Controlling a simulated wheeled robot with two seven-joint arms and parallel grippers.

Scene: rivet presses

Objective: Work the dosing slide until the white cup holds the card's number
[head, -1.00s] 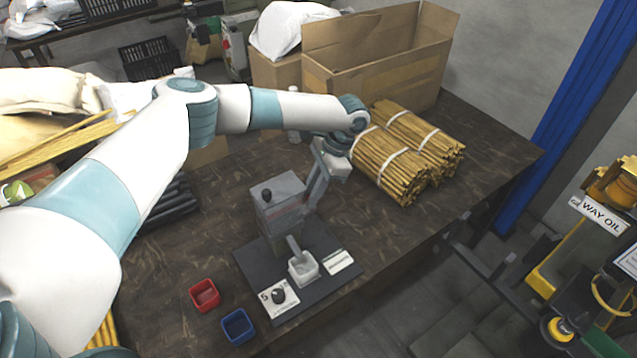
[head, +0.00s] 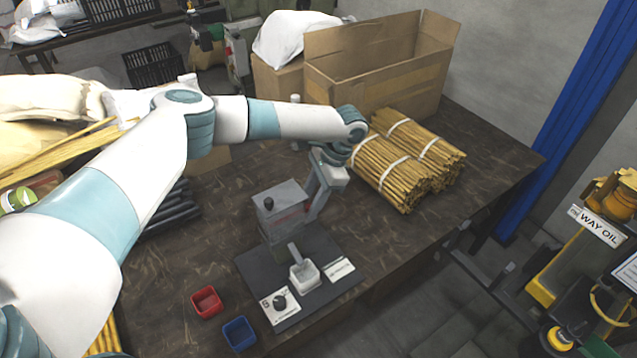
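The grey dosing press (head: 280,213) stands on a dark base plate (head: 330,287) on the table. The white cup (head: 304,274) sits on the plate under the slanted grey chute (head: 294,253); its contents are too small to make out. My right gripper is not in view.
A red bin (head: 206,302) and a blue bin (head: 239,333) stand left of the plate. A small white label (head: 339,268) lies right of the cup. Bundles of sticks (head: 390,172) and a cardboard box (head: 385,75) fill the back right. The table between bins and press is clear.

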